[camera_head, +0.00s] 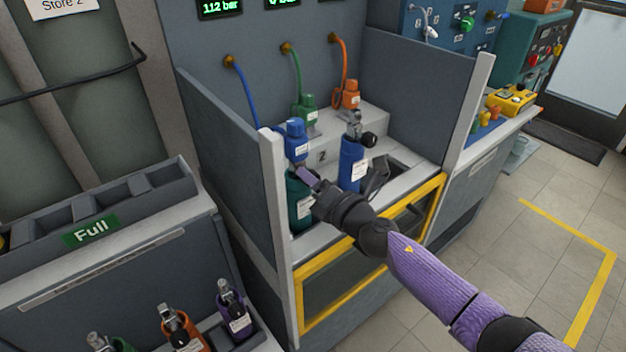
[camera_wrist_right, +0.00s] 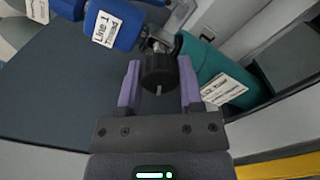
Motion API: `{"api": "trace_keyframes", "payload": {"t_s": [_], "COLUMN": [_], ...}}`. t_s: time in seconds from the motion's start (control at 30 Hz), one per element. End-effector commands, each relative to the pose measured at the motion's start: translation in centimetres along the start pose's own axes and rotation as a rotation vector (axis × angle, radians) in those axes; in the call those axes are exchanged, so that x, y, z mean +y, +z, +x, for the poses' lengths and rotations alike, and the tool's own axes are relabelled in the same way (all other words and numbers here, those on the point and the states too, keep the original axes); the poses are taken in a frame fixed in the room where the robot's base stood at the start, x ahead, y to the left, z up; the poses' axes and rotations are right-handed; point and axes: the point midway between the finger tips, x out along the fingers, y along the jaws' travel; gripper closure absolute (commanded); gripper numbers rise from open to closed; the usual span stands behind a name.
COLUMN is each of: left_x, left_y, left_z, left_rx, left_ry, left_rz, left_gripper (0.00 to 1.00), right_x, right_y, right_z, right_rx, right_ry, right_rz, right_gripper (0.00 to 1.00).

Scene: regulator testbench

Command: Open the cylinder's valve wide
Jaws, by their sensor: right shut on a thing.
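A dark teal cylinder (camera_head: 301,211) stands upright in the left part of the bench bay, and it also shows in the wrist view (camera_wrist_right: 222,78). A blue regulator (camera_head: 296,138) with a white "Line 1" tag sits at its top, seen also in the wrist view (camera_wrist_right: 118,25). The cylinder's black valve knob (camera_wrist_right: 158,71) lies between the purple fingers of my right gripper (camera_wrist_right: 160,80), which is shut on it. In the head view my right gripper (camera_head: 308,178) covers the knob. My left gripper is in neither view.
A blue cylinder (camera_head: 352,167) with its own black knob stands just right. Green (camera_head: 305,112) and orange (camera_head: 350,95) regulators sit behind on the ledge. Grey side panels (camera_head: 228,140) bound the bay. Several small cylinders stand in a rack (camera_head: 260,335) at lower left.

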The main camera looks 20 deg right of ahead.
Motion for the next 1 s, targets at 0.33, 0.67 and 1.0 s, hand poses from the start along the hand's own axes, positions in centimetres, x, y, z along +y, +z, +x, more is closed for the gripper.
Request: {"api": "trace_keyframes", "payload": {"t_s": [0.33,0.67,1.0], "left_x": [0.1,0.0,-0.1], "left_y": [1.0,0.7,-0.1], "left_z": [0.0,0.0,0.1], "left_rx": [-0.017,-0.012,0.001], "left_ry": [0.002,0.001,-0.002], "left_rz": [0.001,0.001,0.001], "left_gripper": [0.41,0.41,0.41], "right_x": [-0.1,-0.1,-0.1], "right_y": [-0.1,-0.1,0.0], "right_z": [0.0,0.0,0.0], "right_rx": [0.002,0.002,0.001], "right_ry": [-0.001,-0.002,-0.001], "right_rz": [-0.079,-0.086,-0.085], "right_gripper": [1.0,1.0,0.17]}}
